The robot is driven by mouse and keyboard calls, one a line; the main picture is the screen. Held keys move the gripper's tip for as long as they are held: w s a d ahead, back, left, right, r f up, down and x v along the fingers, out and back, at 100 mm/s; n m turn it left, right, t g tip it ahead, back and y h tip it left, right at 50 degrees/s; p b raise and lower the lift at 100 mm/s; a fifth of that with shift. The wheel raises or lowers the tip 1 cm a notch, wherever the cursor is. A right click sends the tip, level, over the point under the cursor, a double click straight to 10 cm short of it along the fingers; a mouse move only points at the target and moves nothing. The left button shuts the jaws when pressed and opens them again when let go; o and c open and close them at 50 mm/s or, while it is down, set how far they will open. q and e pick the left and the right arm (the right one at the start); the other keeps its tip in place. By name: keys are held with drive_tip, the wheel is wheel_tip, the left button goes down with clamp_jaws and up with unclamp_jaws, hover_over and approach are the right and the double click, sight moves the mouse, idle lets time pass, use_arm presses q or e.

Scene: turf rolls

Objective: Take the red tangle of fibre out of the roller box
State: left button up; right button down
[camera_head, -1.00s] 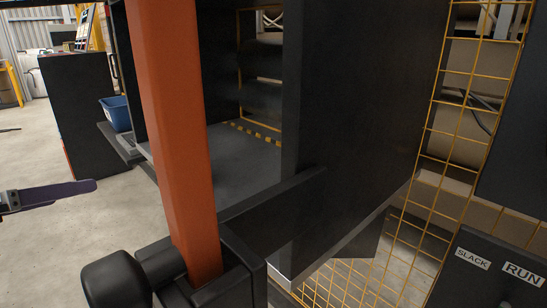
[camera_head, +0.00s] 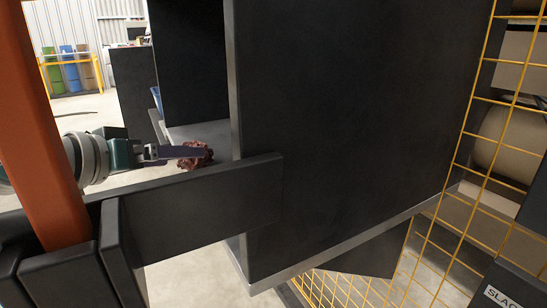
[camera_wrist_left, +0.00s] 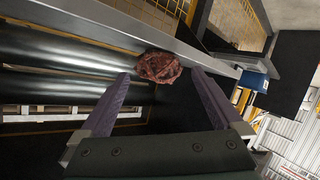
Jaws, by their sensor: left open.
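The red tangle of fibre (camera_head: 195,155) is a dark red clump beside the light edge of the dark roller box (camera_head: 340,120). My left gripper (camera_head: 183,153) comes in from the left, open, with its purple fingers at the tangle. In the left wrist view the tangle (camera_wrist_left: 158,66) lies between and slightly beyond the two spread fingertips (camera_wrist_left: 159,78), near a grey ledge. I cannot tell whether a finger touches it. The dark bar in front hides what lies below the tangle in the head view. My right gripper is not in view.
Dark rollers (camera_wrist_left: 60,60) lie left of the fingers in the wrist view. An orange post (camera_head: 40,130) and a dark bar (camera_head: 200,205) stand in front of the gripper. Yellow mesh (camera_head: 480,150) closes the right side.

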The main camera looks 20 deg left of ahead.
use_arm(q)
drive_tip(key=shift+b+x, duration=0.5)
drive_tip(key=shift+x, duration=1.1)
drive_tip(key=shift+d, duration=0.1)
drive_tip(key=shift+r, duration=0.1)
drive_tip(key=c, duration=1.2)
